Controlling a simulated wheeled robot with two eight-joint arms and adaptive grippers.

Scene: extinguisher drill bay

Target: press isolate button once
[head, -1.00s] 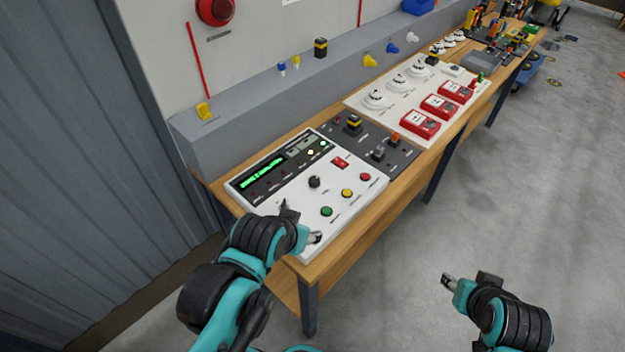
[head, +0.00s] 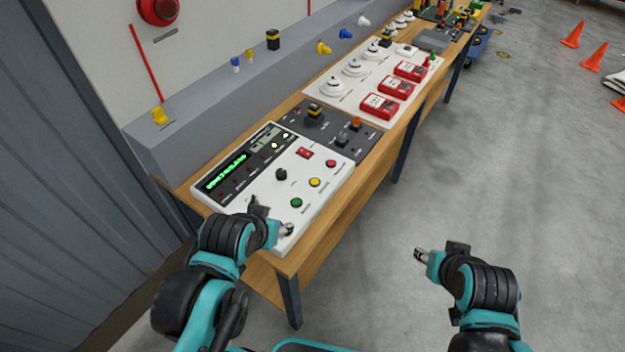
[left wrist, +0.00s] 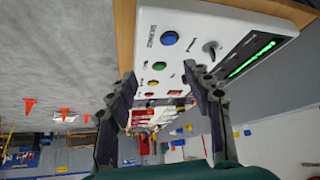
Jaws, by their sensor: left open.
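A white control panel (head: 325,187) lies on the wooden bench. It has a green button (head: 297,202), a yellow button (head: 315,182), a red button (head: 331,163) and a black knob (head: 281,174). The left wrist view also shows a blue button (left wrist: 169,38), which my left arm hides in the head view. The button labels are too small to read, so I cannot tell which is isolate. My left gripper (head: 270,215) is open and empty over the panel's near end; its fingers frame the panel in the left wrist view (left wrist: 160,76). My right gripper (head: 438,250) is open and empty, right of the bench.
A dark board (head: 330,128) with small switches adjoins the panel. Beyond it a white board (head: 352,93) carries round detectors and red call points. A grey ledge (head: 200,130) runs behind the bench. The floor to the right is clear up to orange cones (head: 593,57).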

